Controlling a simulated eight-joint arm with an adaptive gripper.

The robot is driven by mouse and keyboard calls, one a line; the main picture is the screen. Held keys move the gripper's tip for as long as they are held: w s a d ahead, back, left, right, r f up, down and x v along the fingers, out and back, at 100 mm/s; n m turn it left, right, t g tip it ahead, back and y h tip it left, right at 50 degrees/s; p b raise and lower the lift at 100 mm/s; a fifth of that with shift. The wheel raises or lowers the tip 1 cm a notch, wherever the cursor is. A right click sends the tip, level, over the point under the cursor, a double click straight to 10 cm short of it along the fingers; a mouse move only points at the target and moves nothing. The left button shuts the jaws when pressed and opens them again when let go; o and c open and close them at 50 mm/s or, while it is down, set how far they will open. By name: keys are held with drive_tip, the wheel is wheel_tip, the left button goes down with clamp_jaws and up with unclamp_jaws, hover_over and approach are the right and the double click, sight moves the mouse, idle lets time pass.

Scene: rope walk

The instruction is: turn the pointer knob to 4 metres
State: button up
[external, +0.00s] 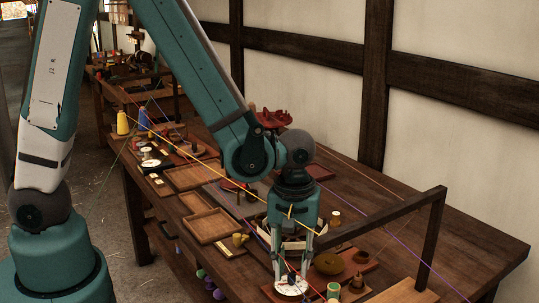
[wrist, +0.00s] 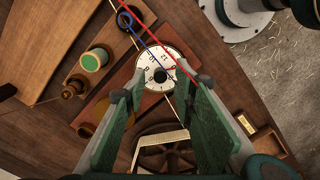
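The pointer knob's round white dial (external: 291,287) lies low in the external view, on a reddish board near the table's front. In the wrist view the dial (wrist: 148,56) shows black numerals, with a small dark knob (wrist: 160,75) at its middle. Which numeral the pointer faces is too small to tell. My gripper (external: 290,272) points down just above the dial. In the wrist view my gripper (wrist: 162,88) is open, with its green-padded fingers apart on either side of the dial's lower part. Nothing is held between them. Contact with the knob cannot be told.
Red and blue cords cross close by the dial in the wrist view. A green-topped spool (wrist: 94,60) stands left of it. A dark wooden frame (external: 436,240) rises at the right. Shallow wooden trays (external: 210,226) lie to the left.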

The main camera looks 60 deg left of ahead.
drive_tip(key=shift+f, duration=0.75)
clamp_jaws()
